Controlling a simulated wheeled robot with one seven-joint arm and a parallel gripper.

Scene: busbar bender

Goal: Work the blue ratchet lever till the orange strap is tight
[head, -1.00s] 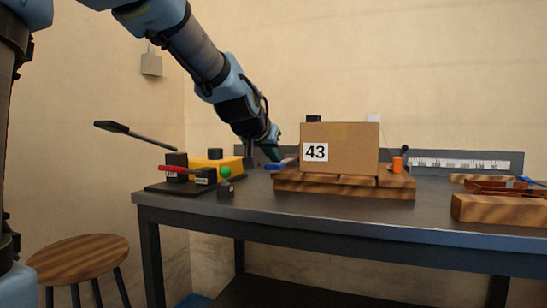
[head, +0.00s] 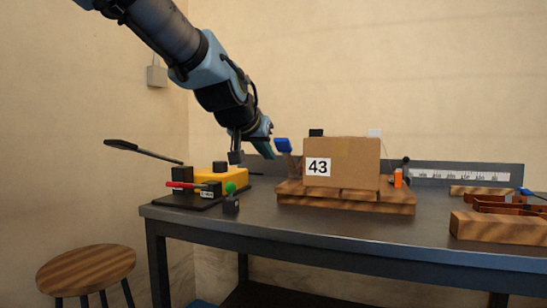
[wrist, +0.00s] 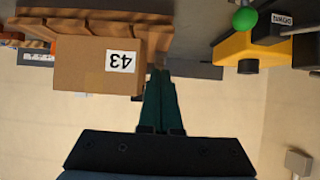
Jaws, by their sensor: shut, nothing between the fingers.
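The blue ratchet lever (head: 283,146) stands raised at the left side of the carton marked 43 (head: 350,162), which sits on a wooden pallet (head: 345,200). My gripper (head: 268,153) has its green fingers just left of the lever in the head view; whether they touch it I cannot tell. In the wrist view my fingers (wrist: 160,80) are shut with nothing between them, beside the carton (wrist: 95,66). An orange piece (head: 398,178) shows at the carton's right; the strap's run and tension cannot be made out.
Left on the bench (head: 300,222) is a yellow device (head: 218,181) with a red handle (head: 184,185), a green knob (head: 230,187) and a long black lever (head: 143,151). A wooden block (head: 495,228) lies at right. A stool (head: 86,269) stands at lower left.

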